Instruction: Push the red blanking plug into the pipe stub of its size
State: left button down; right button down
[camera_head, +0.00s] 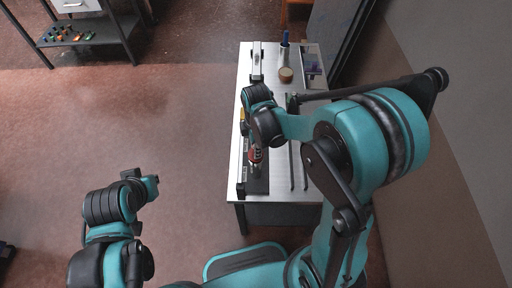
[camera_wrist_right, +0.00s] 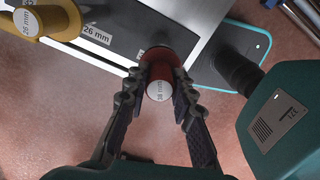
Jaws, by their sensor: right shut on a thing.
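The red plug (camera_wrist_right: 162,68) is between the two fingers of my right gripper (camera_wrist_right: 158,88), which is shut on it. Its pale end face carries a millimetre label too small to read surely. In the head view the right gripper (camera_head: 255,147) is over the near left part of the table, with the red plug (camera_head: 255,157) below it. A yellow piece (camera_wrist_right: 48,20) with a pale face marked 26 mm is at the top left of the wrist view. The pipe stub of the plug's size cannot be made out. My left gripper (camera_head: 146,183) is left of the table; its fingers are unclear.
The pale table (camera_head: 312,180) has a dark strip (camera_head: 257,186) at its near left, with a 26 mm label beside the yellow piece. A round tan-topped object (camera_head: 286,74) and a blue-topped item (camera_head: 285,40) stand at the far end. A shelf (camera_head: 90,30) stands far left.

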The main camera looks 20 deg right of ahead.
jog(key=shift+f+b, duration=0.65)
jog(key=shift+f, duration=0.15)
jog(key=c, duration=0.7)
grip_release()
jog(key=shift+r, duration=0.1)
jog(key=shift+r+p, duration=3.1)
jog(key=shift+r, duration=0.9)
jog(key=shift+s+d+r+m+b, duration=0.15)
jog(key=shift+s+m+b, duration=0.05)
jog(key=shift+m+b, duration=0.2)
jog(key=s+d+r+m+t+b, duration=0.1)
jog(key=s+m+t+b, duration=0.1)
jog(key=m, duration=0.3)
jog(key=s+d+r+m+t+b, duration=0.1)
jog(key=s+d+m+t+b, duration=0.1)
jog(key=s+m, duration=0.2)
jog(key=s+d+r+m+t+b, duration=0.1)
jog(key=s+m+t+b, duration=0.2)
jog(key=m, duration=0.5)
jog(key=shift+s+d+r, duration=0.15)
jog(key=shift+s, duration=0.3)
